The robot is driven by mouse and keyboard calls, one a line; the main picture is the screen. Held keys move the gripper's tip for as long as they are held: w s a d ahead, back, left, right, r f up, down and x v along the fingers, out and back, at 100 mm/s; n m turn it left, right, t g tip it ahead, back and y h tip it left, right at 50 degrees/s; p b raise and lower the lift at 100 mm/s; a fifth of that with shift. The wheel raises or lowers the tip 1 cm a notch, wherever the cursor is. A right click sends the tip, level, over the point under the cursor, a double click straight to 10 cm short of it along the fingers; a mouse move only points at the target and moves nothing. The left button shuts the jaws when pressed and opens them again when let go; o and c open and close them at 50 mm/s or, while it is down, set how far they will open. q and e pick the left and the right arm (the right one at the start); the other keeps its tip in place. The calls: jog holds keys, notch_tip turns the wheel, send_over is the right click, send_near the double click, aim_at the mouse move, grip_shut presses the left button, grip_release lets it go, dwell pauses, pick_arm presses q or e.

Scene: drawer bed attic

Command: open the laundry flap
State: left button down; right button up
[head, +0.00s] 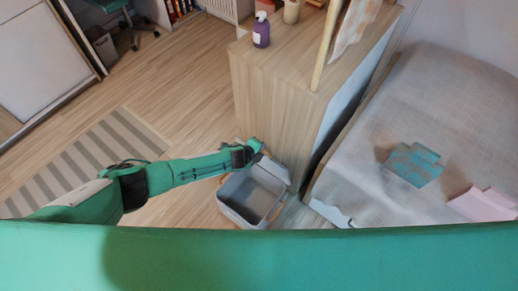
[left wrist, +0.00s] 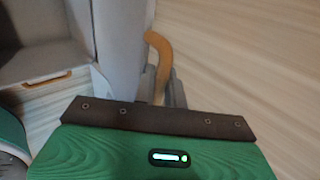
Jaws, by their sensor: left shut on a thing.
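The laundry box (head: 230,208) is pale grey and stands on the floor beside the wooden cabinet. Its top is uncovered and its inside shows. A pale flap (head: 272,167) stands raised at its far edge, under my left gripper (head: 255,147). In the left wrist view the flap appears as a pale upright panel (left wrist: 120,40), with a curved tan handle (left wrist: 160,48) beside it. My left gripper (left wrist: 164,88) is shut on this handle; the fingers hide its lower end. My right gripper is not in view.
A wooden cabinet (head: 275,115) rises right behind the box, with a purple bottle (head: 261,30) on top. A bed (head: 425,120) stands on the right. A striped rug (head: 95,160) lies on otherwise open floor to the left.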

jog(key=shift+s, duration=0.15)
pick_arm(q)
jog(key=c, duration=1.5)
grip_release()
jog(key=shift+c, duration=0.2)
jog(key=shift+s+a, duration=0.1)
jog(key=shift+s, duration=0.1)
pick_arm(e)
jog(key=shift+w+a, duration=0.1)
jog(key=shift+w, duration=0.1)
